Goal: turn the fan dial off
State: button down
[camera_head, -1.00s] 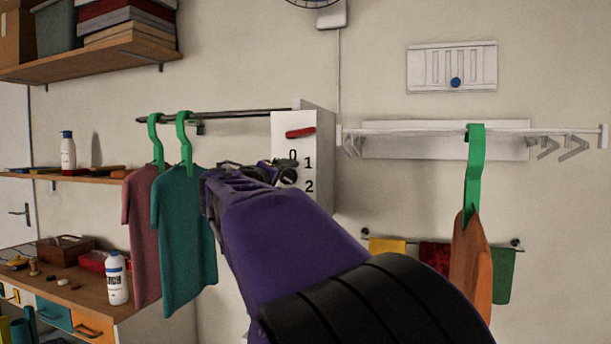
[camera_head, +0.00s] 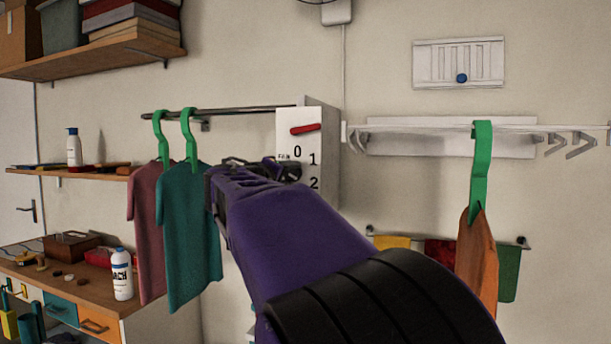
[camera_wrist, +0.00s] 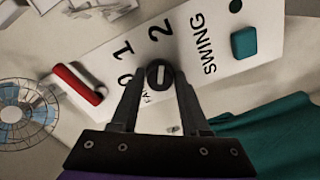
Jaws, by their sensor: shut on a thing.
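The fan dial (camera_wrist: 160,75) is a small dark round knob with a pale line across it, on a white panel (camera_wrist: 235,55) marked 0, 1, 2 and SWING. In the wrist view the fingers of my gripper (camera_wrist: 160,80) stand on either side of the dial and are shut on it. I cannot tell for sure which number the line points to. In the head view my purple gripper (camera_head: 284,170) reaches the panel (camera_head: 288,120) and mostly hides the dial.
A red lever (camera_wrist: 80,83) and a teal button (camera_wrist: 244,42) sit on the same panel. Pink (camera_head: 145,225) and teal (camera_head: 190,240) shirts hang close left of my gripper. An orange garment (camera_head: 477,260) hangs at right. A fan (camera_wrist: 22,112) shows in the wrist view.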

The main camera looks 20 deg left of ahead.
jog(key=n, duration=0.6)
jog(key=shift+r+p, duration=0.1)
jog(key=shift+p, duration=0.25)
jog(key=n+p, duration=0.2)
jog(key=n, duration=0.4)
jog(key=shift+r+p, duration=0.1)
jog(key=shift+p, duration=0.25)
jog(key=n+p, duration=0.4)
jog(key=n, duration=0.2)
jog(key=shift+n, duration=0.3)
jog(key=n+p, duration=0.1)
jog(key=n, duration=0.4)
jog(key=shift+n, duration=0.3)
jog(key=shift+c, duration=1.9)
grip_release()
jog(key=shift+f, duration=0.2)
